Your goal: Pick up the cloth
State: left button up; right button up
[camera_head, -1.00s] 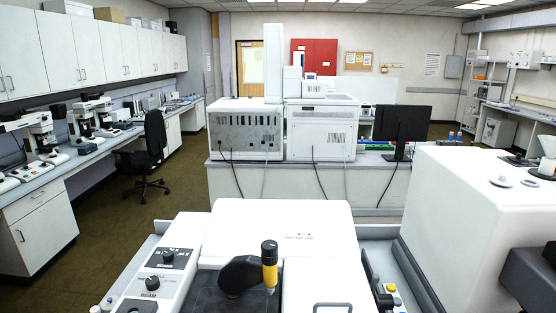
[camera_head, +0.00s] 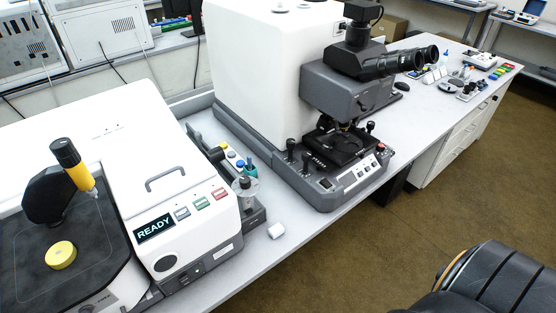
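A small white folded piece (camera_head: 276,230), which looks like the cloth, lies on the grey bench top near its front edge. It sits just right of the white instrument with the READY display and left of the microscope base. Nothing touches it from above. Neither of my grippers shows in the head view.
A yellow disc (camera_head: 60,255) lies on the instrument's dark plate.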

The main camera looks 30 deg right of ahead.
aim_at(277, 229)
jog(key=z, duration=0.95)
jog(key=u, duration=1.15)
jog(key=z, duration=1.15)
